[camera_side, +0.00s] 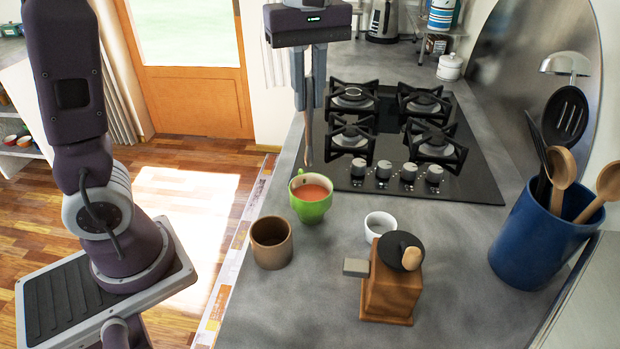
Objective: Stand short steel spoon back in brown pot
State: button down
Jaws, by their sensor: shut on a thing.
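My gripper (309,106) is at the top middle, pointing down, its fingers closed on a thin upright spoon (308,145). The spoon hangs below the fingertips, its lower end just above or behind the green mug's rim; I cannot tell how far apart they are. Its upper part is hidden between the fingers. The brown pot (272,257) stands upright on the counter, left of and nearer than the green mug. Its opening faces up and its inside looks empty. My gripper is above and to the right of the pot in the picture.
A green mug (313,208) with reddish liquid stands close to the pot. A small white bowl (380,226) and wooden grinder (388,290) are to the right. The black gas hob (465,170) lies behind. A blue utensil crock (535,245) stands far right. The counter's left edge is near the pot.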

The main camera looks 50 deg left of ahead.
jog(key=s+d+f, duration=0.2)
jog(key=s+d, duration=0.1)
jog(key=s, duration=0.8)
notch_tip(320, 180, down, 11)
jog(key=shift+d, duration=0.2)
jog(key=shift+w, duration=0.1)
dwell(0.5)
jog(key=c, duration=0.9)
grip_release()
